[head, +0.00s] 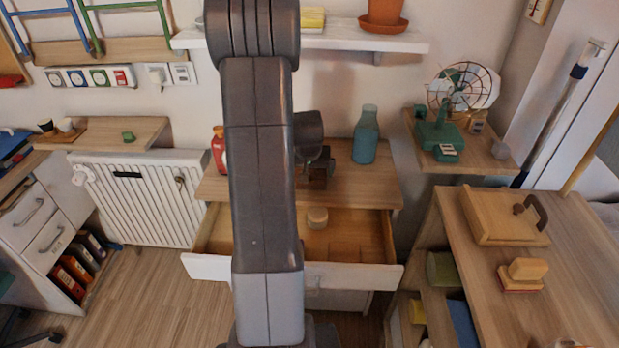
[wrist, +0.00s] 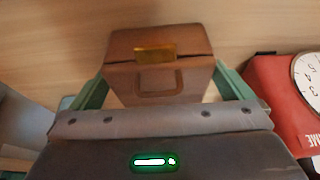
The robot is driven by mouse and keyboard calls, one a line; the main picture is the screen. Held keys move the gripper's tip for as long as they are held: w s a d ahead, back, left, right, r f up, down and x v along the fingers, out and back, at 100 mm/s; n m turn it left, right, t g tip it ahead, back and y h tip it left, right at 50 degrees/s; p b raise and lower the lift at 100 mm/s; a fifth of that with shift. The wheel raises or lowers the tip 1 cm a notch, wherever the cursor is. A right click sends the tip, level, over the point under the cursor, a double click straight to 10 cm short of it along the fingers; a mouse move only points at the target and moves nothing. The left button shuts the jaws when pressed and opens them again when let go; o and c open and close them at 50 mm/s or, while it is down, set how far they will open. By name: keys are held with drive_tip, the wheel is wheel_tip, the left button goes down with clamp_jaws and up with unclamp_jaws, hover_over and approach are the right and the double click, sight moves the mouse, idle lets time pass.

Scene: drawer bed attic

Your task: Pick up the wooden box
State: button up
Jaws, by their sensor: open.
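The wooden box (wrist: 160,85) is reddish brown with a brass clasp on its front, and it fills the middle of the wrist view. My gripper (wrist: 162,72) is open, with one green finger at the left side of the box and the other at its right side. I cannot tell whether the fingers touch it.
A red thing with a white dial (wrist: 312,75) stands close right of the box. A blue-green bottle (head: 366,135) stands on the dresser, and a red bottle (head: 218,150) at its left. The drawer (head: 350,275) below is open, with a small round wooden thing (head: 317,217) inside.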

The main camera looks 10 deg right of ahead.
drive_tip(key=shift+x, duration=1.05)
